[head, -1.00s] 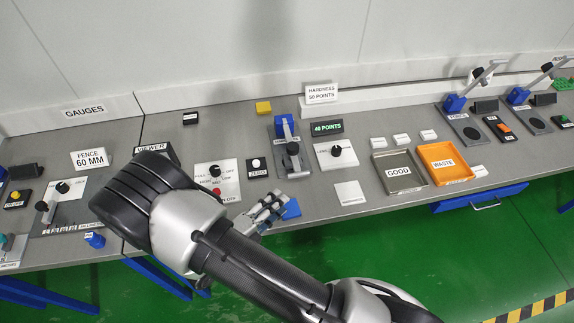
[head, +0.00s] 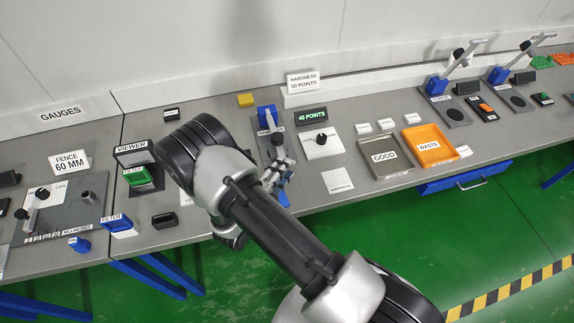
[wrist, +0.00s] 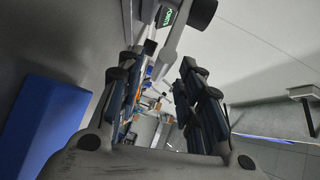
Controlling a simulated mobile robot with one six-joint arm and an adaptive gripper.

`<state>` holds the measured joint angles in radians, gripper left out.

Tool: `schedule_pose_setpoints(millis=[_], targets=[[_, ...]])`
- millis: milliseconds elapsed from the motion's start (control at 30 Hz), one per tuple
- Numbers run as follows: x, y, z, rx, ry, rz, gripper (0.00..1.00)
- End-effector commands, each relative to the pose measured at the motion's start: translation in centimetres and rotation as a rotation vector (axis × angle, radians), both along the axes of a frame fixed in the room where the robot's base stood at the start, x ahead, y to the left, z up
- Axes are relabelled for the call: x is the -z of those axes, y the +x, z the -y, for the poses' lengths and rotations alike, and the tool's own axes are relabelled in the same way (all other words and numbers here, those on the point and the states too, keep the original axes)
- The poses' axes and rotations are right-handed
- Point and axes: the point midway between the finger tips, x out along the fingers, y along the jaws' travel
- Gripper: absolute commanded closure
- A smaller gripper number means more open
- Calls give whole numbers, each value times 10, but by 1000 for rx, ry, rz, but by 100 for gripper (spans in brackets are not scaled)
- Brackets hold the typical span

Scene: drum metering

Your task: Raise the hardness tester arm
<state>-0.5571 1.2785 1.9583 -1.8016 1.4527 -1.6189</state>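The hardness tester is a grey plate with a blue post (head: 265,112), near the middle of the bench in the head view. Its grey arm (head: 270,123) appears lowered over the plate, unlike the raised arms of the testers at right. My gripper (head: 278,178) is at the tester's front end, partly hiding it. In the wrist view my gripper's dark fingers (wrist: 165,105) stand apart with a gap between them. A grey bar with a black cylindrical knob (wrist: 203,12), apparently the tester arm, lies beyond the fingertips. Contact cannot be told.
A green-lit display (head: 311,116) reads 40 POINTS, beside a white panel with a black knob (head: 321,139). The GOOD tray (head: 385,170) and orange WASTE tray (head: 430,158) stand to the right. Filters (head: 118,224) lie left of my arm. A blue surface (wrist: 45,125) is close at left in the wrist view.

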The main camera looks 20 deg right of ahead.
Motion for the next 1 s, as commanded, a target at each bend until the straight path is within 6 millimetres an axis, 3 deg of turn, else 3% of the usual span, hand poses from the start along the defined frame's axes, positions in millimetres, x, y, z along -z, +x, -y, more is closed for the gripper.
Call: schedule_pose_setpoints(millis=[200,567,1000], targets=[[4,18,19,2,0,-1,66],[4,22,22,0,0,0,66],[5,21,22,0,1,-2,95]])
